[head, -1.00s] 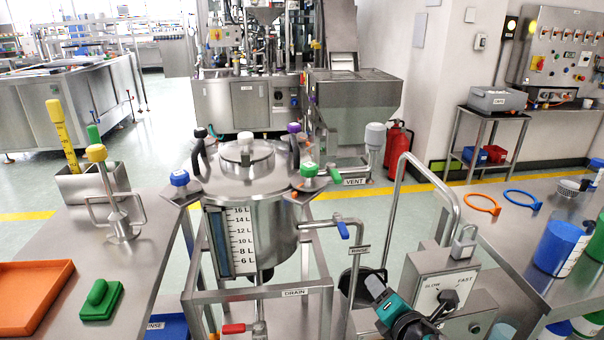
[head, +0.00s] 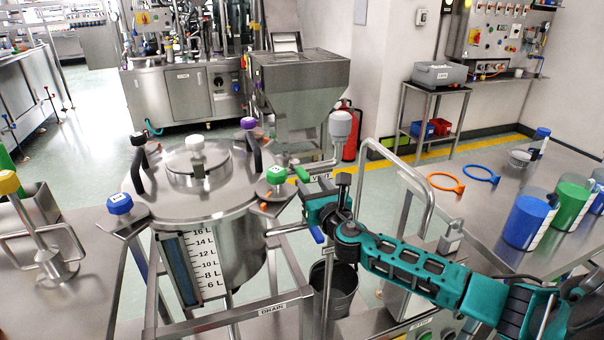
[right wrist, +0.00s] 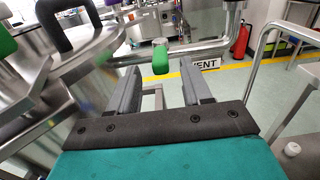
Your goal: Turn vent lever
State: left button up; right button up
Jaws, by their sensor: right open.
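The vent lever has a green handle (head: 301,174) on the right side of the steel vessel (head: 228,231), beside a VENT label (head: 321,178). In the right wrist view, the green handle (right wrist: 160,59) appears between and just beyond my fingertips, with the VENT label (right wrist: 206,65) to its right. My right gripper (head: 309,193) is open and empty, close to the handle; it also shows in the right wrist view (right wrist: 158,82). I cannot tell whether a finger touches the handle. My left gripper is out of view.
A lid knob in green (head: 277,175) sits near my right gripper. A bent steel pipe (head: 418,190) rises behind my right forearm. A bucket (head: 334,288) is below. The right table holds blue (head: 527,220) and green (head: 570,208) beakers.

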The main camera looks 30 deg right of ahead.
aim_at(307, 179)
jog(key=x, duration=0.6)
jog(key=shift+w+b, duration=0.35)
jog(key=shift+b, duration=0.05)
grip_shut()
